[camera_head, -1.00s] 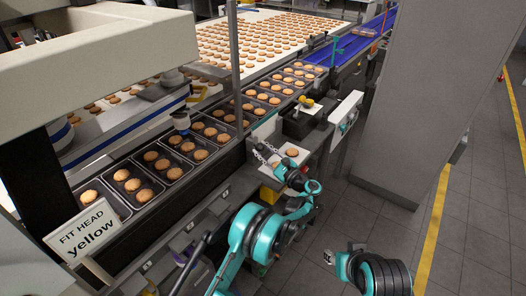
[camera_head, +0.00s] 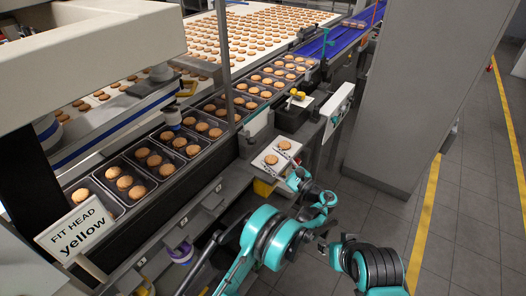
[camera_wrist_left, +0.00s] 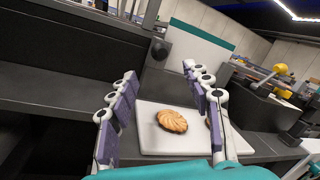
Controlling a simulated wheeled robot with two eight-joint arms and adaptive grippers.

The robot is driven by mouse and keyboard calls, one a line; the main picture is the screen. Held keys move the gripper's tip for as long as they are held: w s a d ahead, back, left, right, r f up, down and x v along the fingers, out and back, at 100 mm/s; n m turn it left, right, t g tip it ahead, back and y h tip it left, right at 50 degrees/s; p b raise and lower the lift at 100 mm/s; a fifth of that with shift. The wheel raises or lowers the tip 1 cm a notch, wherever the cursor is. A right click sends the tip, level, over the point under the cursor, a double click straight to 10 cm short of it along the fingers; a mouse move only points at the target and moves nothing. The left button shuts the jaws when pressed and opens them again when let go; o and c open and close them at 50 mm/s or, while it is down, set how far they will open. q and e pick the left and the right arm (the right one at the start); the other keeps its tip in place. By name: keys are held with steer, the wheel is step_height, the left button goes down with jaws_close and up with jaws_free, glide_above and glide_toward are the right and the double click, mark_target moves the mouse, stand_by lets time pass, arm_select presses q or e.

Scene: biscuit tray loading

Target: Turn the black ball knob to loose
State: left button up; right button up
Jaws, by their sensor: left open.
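A black ball knob (camera_wrist_left: 161,49) shows in the left wrist view, on a grey metal face beyond my left fingertips. I cannot pick it out clearly in the head view. My left gripper (camera_wrist_left: 160,72) is open and empty, with its two purple-padded fingers spread on either side of the knob in the picture, apart from it. In the head view the left gripper (camera_head: 284,168) is at the near side of the white board with biscuits. My right gripper (camera_head: 328,250) is low beside the left arm, and its fingers are too small to judge.
A white board (camera_wrist_left: 150,145) with two biscuits lies below the left fingers. A dark box with a yellow knob (camera_head: 297,93) stands beyond it. Trays of biscuits (camera_head: 148,158) line the conveyor. A sign (camera_head: 74,233) reads "FIT HEAD yellow". Open floor (camera_head: 470,190) lies right.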

arm_select(q)
steer(key=shift+v, duration=1.1)
steer(key=m+t+h+p, duration=0.15)
steer(key=m+h, duration=0.25)
steer(key=m, duration=0.5)
glide_toward(254, 143)
steer(key=x, duration=0.3)
steer(key=b+x, duration=0.1)
steer(key=x, duration=0.6)
jaws_close()
